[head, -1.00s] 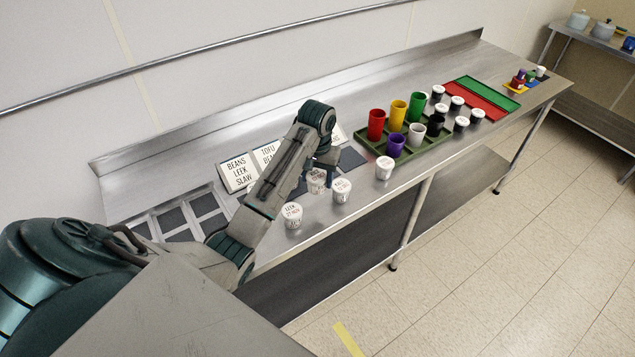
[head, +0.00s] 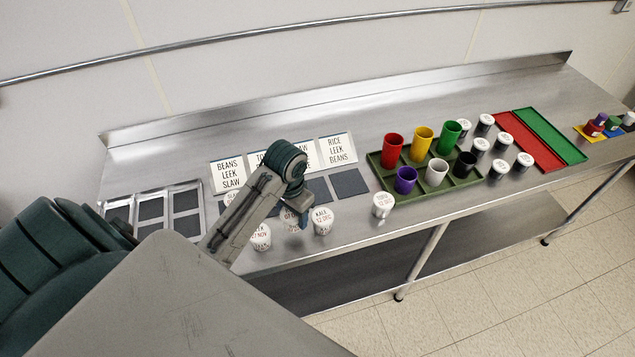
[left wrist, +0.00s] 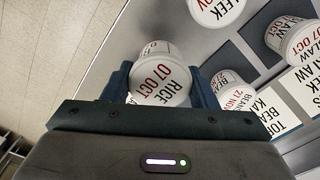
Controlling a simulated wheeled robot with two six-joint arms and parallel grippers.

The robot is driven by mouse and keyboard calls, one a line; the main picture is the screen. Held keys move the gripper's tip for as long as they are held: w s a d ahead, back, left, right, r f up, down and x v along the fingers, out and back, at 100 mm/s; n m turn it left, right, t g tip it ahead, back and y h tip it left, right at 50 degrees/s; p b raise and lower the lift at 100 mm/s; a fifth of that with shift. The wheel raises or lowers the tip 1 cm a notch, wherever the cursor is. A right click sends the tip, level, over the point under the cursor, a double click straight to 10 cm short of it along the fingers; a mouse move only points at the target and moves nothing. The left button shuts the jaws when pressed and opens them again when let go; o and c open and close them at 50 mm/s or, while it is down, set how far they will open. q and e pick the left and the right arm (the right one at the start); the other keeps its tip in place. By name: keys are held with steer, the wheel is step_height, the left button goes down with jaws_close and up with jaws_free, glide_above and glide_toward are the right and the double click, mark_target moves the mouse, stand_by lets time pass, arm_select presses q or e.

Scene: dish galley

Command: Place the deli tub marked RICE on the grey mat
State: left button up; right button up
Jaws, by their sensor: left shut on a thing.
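The deli tub marked RICE (left wrist: 160,82), white with "07 OCT" in red on its lid, sits between the two fingers of my left gripper (left wrist: 165,85) in the left wrist view. The gripper is shut on it. My right gripper is out of view.
Another tub (head: 383,205) stands near the front edge. A green tray (head: 445,187) holds coloured cups. A metal frame with dark squares (head: 187,228) lies left.

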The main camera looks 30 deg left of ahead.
arm_select(q)
steer(key=shift+w, duration=0.1)
steer(key=w, duration=0.2)
steer(key=w+a+b, duration=0.1)
steer(key=w, duration=0.1)
steer(key=w+a+f+b, duration=0.1)
steer(key=w, duration=0.1)
steer(key=shift+w+a, duration=0.1)
steer(key=shift+w, duration=0.25)
steer(key=shift+w+a+f+b, duration=0.15)
steer(key=shift+w+b, duration=0.2)
steer(key=shift+w, duration=0.3)
steer(key=shift+w+a+b, duration=0.1)
steer(key=shift+w+b, duration=0.2)
steer(key=shift+w, duration=0.3)
steer(key=w, duration=0.2)
steer(key=w+a+p, duration=0.1)
steer(key=w, duration=0.1)
steer(key=shift+w, duration=0.5)
steer(key=shift+w+a, duration=0.1)
steer(key=shift+w, duration=0.05)
step_height(320, 180, down, 3)
steer(key=shift+w+r+p, duration=0.1)
steer(key=shift+p, duration=1.15)
steer(key=shift+f, duration=0.55)
steer(key=o, duration=1)
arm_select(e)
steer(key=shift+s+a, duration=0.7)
